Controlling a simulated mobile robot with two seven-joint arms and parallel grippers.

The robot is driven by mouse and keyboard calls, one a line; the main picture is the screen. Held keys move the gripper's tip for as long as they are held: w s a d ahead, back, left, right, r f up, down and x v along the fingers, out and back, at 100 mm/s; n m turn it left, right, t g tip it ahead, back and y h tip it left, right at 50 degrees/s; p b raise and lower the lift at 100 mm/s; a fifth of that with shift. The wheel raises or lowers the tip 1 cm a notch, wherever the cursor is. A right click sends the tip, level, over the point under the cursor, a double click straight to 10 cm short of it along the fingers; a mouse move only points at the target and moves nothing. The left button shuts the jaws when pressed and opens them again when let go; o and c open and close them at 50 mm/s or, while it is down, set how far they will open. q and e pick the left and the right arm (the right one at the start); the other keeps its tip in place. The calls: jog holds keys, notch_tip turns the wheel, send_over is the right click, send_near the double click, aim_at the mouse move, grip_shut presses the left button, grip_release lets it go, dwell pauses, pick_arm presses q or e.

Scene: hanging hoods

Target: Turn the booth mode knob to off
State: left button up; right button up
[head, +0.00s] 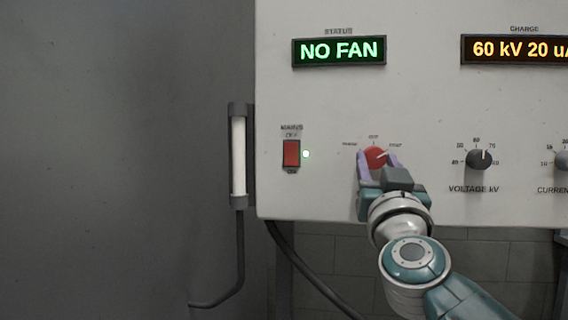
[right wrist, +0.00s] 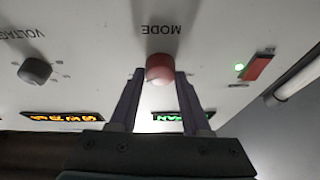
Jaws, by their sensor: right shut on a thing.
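The red mode knob (head: 376,155) is on the pale control panel (head: 330,110). Its white pointer line points to the upper right, toward the right-hand label, not straight up at the OFF label above it. My right gripper (head: 377,160) has a finger on each side of the knob and is shut on it. In the right wrist view the round red knob (right wrist: 160,68) sits between the two fingertips (right wrist: 160,74), below the word MODE, which appears upside down. My left gripper is not in view.
A red mains switch (head: 291,154) with a lit green lamp (head: 306,154) is left of the knob. The status display (head: 339,51) reads NO FAN. The dark voltage knob (head: 479,158) is to the right. A white tube lamp (head: 239,156) stands beside the panel's left edge.

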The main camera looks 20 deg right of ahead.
grip_shut()
jog(key=shift+r+n+y+p, duration=0.15)
jog(key=shift+n+y+p, duration=0.15)
jog(key=shift+n+p, duration=0.45)
jog(key=n+y+p, duration=0.1)
jog(key=n+p, duration=0.2)
jog(key=n+y+p, duration=0.2)
jog(key=n+p, duration=0.1)
jog(key=n+y+p, duration=0.2)
jog(key=n+p, duration=0.1)
jog(key=n, duration=0.1)
jog(key=shift+s+d+r+t, duration=0.15)
jog(key=shift+d+r+t, duration=0.1)
jog(key=shift+t, duration=0.15)
jog(key=n+y+p, duration=0.1)
jog(key=n+p, duration=0.1)
jog(key=n, duration=0.1)
jog(key=shift+f+p, duration=0.1)
jog(key=shift+p, duration=0.25)
jog(key=shift+n+g+y+p, duration=0.3)
jog(key=shift+n+y+p, duration=0.15)
jog(key=shift+n, duration=0.3)
jog(key=shift+f, duration=0.1)
jog(key=o, duration=0.7)
grip_release()
